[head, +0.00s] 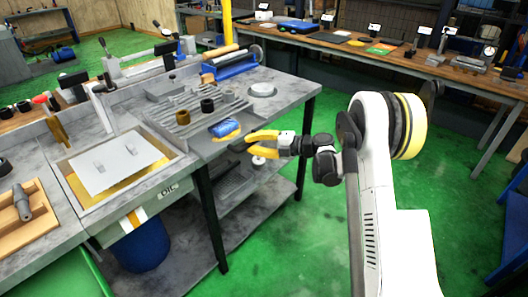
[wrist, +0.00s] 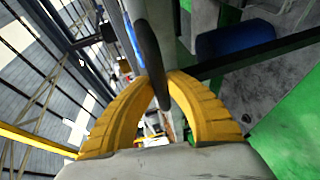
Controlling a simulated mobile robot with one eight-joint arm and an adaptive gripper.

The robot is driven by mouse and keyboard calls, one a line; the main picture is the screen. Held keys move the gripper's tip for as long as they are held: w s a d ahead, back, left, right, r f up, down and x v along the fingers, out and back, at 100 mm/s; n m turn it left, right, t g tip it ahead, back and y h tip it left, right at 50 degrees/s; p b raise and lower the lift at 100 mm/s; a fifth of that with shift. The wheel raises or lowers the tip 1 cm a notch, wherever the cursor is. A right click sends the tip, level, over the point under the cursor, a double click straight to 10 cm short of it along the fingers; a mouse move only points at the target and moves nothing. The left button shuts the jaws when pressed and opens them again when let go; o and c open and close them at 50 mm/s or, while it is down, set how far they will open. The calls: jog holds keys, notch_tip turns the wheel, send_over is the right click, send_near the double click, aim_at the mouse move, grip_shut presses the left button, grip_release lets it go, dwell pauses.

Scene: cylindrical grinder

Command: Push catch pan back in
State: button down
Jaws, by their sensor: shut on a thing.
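The catch pan (head: 207,149) is a shallow grey tray at the right front edge of the bench, sticking out from below a slatted grey rack. In the wrist view the dark handle (wrist: 148,58) runs between the two yellow fingers (wrist: 158,82). The inner end of the pan is hidden below the rack.
The slatted rack (head: 186,116) carries several small dark and brown cylinders. An oil tray (head: 161,171) with a white sheet is to the left. A small white round part (head: 258,160) is below my gripper. Green floor is free to the right, before a long side bench (head: 350,48).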

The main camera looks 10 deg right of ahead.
aim_at(242, 138)
jog(key=w+a, duration=0.1)
jog(key=w, duration=0.1)
jog(key=w+a, duration=0.2)
jog(key=shift+w+a, duration=0.15)
jog(key=shift+w, duration=0.15)
jog(key=c, duration=1.4)
grip_release()
jog(key=shift+o, duration=0.2)
jog(key=v, duration=1.2)
jog(key=shift+r, duration=0.1)
